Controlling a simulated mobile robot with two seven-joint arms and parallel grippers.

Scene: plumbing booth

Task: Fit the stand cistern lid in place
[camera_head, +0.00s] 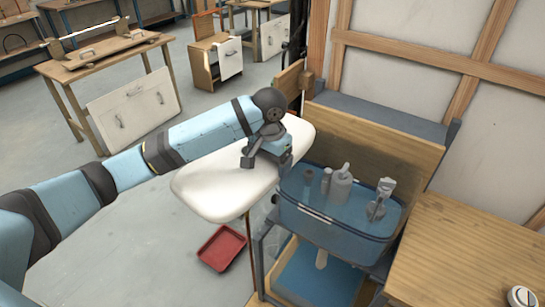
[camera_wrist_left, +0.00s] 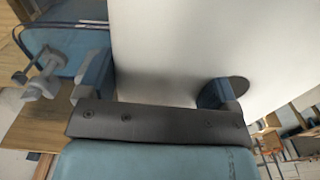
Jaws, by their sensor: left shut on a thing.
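The white cistern lid (camera_head: 215,192) is a wide, rounded slab held in the air left of the cistern, with its right end near the cistern's back left corner. My left gripper (camera_head: 266,158) is shut on the lid near that end. In the left wrist view the gripper's fingers (camera_wrist_left: 157,88) stand at either side of the lid's pale face (camera_wrist_left: 200,40). The blue see-through cistern (camera_head: 330,229) sits open on a stand, with grey fittings (camera_head: 341,186) inside. The cistern shows at the upper left of the left wrist view (camera_wrist_left: 58,36). My right gripper is out of view.
A wooden bench top (camera_head: 470,250) stands close right of the cistern. A wood-framed wall (camera_head: 410,60) and a grey ledge (camera_head: 380,118) rise behind it. A red tray (camera_head: 222,247) lies on the floor below the lid. Open floor lies to the left.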

